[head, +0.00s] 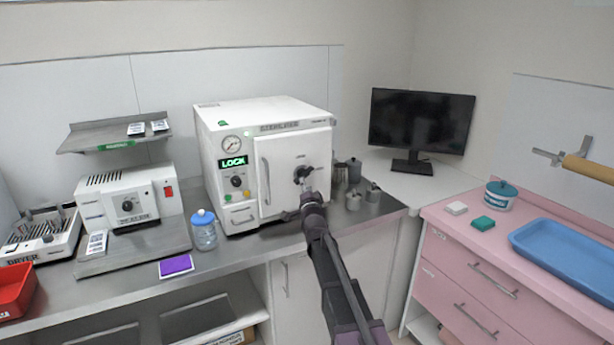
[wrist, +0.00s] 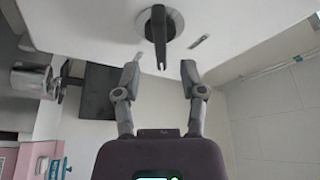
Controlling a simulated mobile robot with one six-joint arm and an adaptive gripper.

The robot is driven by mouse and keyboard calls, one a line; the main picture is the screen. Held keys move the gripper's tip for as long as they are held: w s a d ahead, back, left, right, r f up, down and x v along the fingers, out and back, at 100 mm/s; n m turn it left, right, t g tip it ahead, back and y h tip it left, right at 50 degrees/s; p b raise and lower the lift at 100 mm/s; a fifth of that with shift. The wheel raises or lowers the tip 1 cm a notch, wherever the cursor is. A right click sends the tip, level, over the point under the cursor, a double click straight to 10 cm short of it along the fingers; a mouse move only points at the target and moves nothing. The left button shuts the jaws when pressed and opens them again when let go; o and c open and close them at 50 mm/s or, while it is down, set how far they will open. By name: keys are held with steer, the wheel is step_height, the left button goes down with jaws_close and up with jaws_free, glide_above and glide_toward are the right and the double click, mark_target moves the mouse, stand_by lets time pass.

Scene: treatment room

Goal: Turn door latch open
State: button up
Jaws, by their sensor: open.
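The white sterilizer (head: 233,130) stands on the steel counter with its door (head: 285,165) closed and a green display reading LOCK. The dark door latch (head: 303,173) sits on the right part of the door. In the wrist view the latch (wrist: 158,35) is a dark lever on a round grey hub, its free end pointing down in the picture. My gripper (head: 307,190) is in front of the latch and partly covers it in the head view. In the wrist view my gripper (wrist: 162,68) is open, one finger on each side of the lever's end, with gaps showing on both sides.
A vertical bar handle (head: 265,181) is on the door's left side. Metal canisters (head: 353,199) stand close to the right of the sterilizer, with a monitor (head: 420,122) behind. A blue-lidded jar (head: 204,232) stands at the left. The counter (head: 262,243) directly before the sterilizer is mostly clear.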

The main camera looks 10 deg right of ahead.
mark_target(304, 175)
steer(key=shift+p+x, duration=0.45)
steer(key=shift+x, duration=2.25)
jaws_close()
steer(key=shift+d, duration=0.2)
steer(key=shift+a, duration=0.15)
